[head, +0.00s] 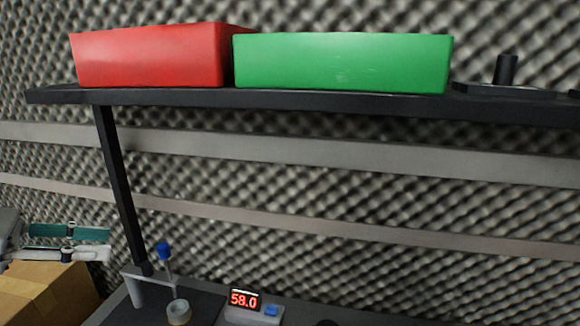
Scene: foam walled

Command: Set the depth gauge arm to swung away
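A small grey readout box (252,313) with a red "58.0" display stands at the bottom of the head view and has a blue button (271,310). To its left a thin rod with a blue knob (163,251) stands up, tilted slightly; I cannot tell whether this is the depth gauge arm. A pale round ring-like part (179,312) sits below the rod. My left gripper (109,245) is at the left edge, pointing right, its fingers slightly apart and empty. It is left of the blue knob and not touching it. My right gripper is out of view.
A black shelf (300,99) on a dark post (118,185) hangs above, carrying a red box (150,57) and a green box (340,62). A cardboard box (45,295) lies below my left gripper. A foam wall (400,190) is behind.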

